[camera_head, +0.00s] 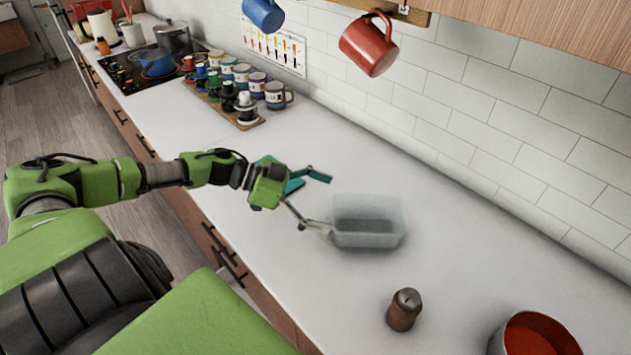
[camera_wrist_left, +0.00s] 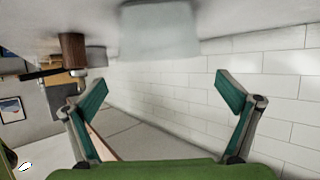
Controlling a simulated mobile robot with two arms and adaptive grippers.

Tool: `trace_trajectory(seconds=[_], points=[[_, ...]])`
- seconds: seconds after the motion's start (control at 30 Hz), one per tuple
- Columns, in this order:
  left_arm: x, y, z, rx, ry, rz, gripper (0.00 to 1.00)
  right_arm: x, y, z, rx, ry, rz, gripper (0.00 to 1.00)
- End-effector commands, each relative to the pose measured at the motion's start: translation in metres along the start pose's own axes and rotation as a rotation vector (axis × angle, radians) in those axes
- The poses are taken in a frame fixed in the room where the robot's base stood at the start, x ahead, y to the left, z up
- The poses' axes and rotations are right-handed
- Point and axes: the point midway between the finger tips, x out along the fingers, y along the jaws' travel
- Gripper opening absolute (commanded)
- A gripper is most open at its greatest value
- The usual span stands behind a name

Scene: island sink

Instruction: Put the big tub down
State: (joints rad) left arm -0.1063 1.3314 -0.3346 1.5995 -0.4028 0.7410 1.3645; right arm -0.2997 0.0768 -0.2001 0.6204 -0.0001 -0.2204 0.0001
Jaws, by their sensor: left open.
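The big tub (camera_head: 367,222) is a translucent, pale grey, box-shaped container. It sits upright on the white counter in the head view, with a soft shadow beneath it. It also shows at the top of the left wrist view (camera_wrist_left: 160,30), where the picture is turned over. My left gripper (camera_head: 322,204) is open and empty, just left of the tub. Its lower finger ends at the tub's left edge in the head view; I cannot tell whether it touches. The spread fingers also show in the left wrist view (camera_wrist_left: 162,95). My right gripper is not in view.
A brown shaker (camera_head: 403,311) and a pot with red contents (camera_head: 537,338) stand nearer on the counter (camera_head: 460,240). Mugs and bottles crowd a wooden tray (camera_head: 252,124) farther back. A red mug (camera_head: 369,44) and a blue mug (camera_head: 263,14) hang above. Counter around the tub is clear.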

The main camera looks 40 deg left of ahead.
Motion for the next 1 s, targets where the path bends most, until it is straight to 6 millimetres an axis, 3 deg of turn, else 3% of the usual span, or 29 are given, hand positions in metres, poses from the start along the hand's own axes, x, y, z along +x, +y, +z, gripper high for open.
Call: trace_trajectory(seconds=[0.2,0.47,0.83,1.0], points=[[-0.022,0.000,0.000,-0.002,-0.003,0.001,0.99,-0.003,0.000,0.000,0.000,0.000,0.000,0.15],[-0.030,0.000,-0.001,0.001,0.000,0.000,0.99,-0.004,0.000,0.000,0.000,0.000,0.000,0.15],[-0.028,0.000,-0.002,0.001,0.006,-0.009,0.99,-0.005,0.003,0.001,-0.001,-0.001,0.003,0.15],[-0.006,0.003,-0.004,0.004,0.047,-0.106,0.99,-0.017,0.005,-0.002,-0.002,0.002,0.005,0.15]])
